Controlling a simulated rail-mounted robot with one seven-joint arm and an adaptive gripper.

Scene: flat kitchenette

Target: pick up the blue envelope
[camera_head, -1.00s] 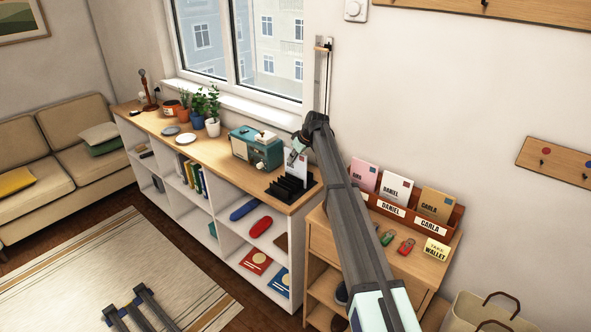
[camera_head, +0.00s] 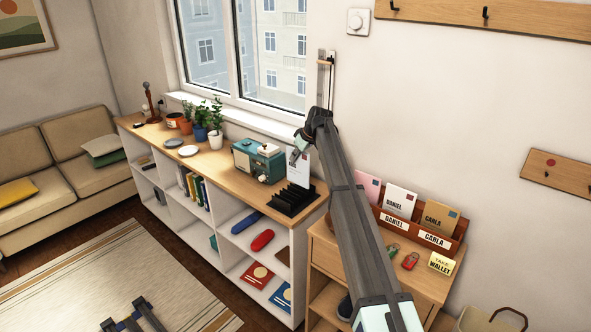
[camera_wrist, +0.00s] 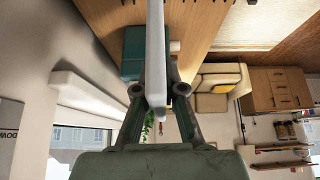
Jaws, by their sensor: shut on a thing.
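My gripper (camera_head: 299,148) is shut on a pale, almost white envelope (camera_head: 298,170), held upright by its upper part. In the head view it is at the black slotted letter rack (camera_head: 293,200), on the near end of the long shelf unit; I cannot tell whether its lower edge is clear of the slots. In the wrist view the envelope (camera_wrist: 156,55) shows nearly edge-on between the fingers (camera_wrist: 155,95). No plainly blue envelope shows.
A teal radio (camera_head: 258,160) stands close to the left of the rack. At right, a wooden sorter (camera_head: 455,243) holds pink, white and brown envelopes labelled by name. A yellow wallet note (camera_head: 441,263) is in front. The window is behind the shelf unit.

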